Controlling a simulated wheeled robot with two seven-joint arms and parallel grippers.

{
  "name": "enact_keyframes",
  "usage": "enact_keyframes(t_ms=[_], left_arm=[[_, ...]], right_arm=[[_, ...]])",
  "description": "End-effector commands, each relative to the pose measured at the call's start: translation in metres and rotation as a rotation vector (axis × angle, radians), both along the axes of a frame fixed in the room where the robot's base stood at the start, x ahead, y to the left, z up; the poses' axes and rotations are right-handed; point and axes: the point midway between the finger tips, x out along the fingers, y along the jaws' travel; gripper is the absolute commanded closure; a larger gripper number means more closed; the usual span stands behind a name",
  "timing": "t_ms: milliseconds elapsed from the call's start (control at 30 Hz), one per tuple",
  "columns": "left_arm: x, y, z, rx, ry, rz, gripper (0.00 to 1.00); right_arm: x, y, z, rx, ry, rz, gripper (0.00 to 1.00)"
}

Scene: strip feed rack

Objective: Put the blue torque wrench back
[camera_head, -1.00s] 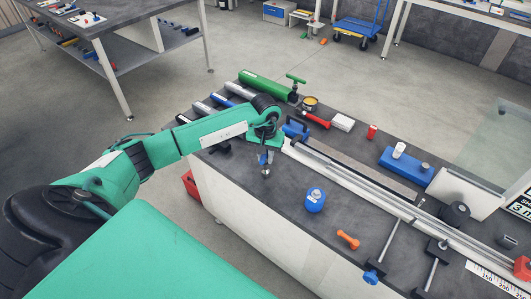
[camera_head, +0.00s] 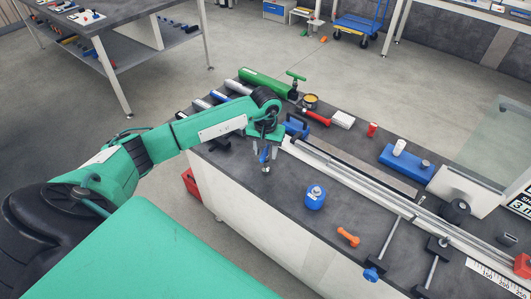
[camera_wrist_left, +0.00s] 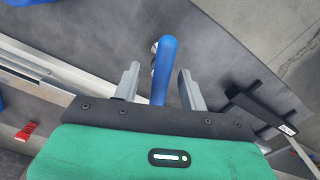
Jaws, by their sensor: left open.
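The blue torque wrench (camera_head: 265,156) shows under my left wrist at the near left end of the bench, its metal end pointing toward the bench's front edge. In the left wrist view its blue handle (camera_wrist_left: 164,75) runs between the two fingers. My left gripper (camera_head: 267,151) is open, with a grey finger on each side of the handle; it also shows in the left wrist view (camera_wrist_left: 160,74). A gap shows beside the handle. The rest of the wrench is hidden by the gripper. I cannot tell what supports it. My right gripper is out of view.
A black bracket (camera_wrist_left: 258,104) lies close beside the gripper. A long metal rail (camera_head: 350,179) runs along the bench. A blue round container (camera_head: 316,197) and an orange tool (camera_head: 348,238) are nearer the front edge. Bare bench top lies between them.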

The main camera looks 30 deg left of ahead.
Motion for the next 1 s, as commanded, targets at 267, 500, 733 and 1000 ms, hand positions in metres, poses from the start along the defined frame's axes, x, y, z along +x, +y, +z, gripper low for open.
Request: enact_keyframes(t_ms=[267,500,733,1000], left_arm=[[0.0,0.001,0.054,0.002,-0.004,-0.001,0.57],[0.0,0.0,0.093,0.001,-0.003,0.0,0.57],[-0.001,0.0,0.107,0.001,0.0,-0.001,0.57],[-0.001,0.0,0.108,0.001,0.0,0.0,0.57]], right_arm=[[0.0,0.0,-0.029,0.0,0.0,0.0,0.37],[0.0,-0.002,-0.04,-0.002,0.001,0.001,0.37],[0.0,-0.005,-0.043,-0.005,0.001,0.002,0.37],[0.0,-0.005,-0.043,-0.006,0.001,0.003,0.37]])
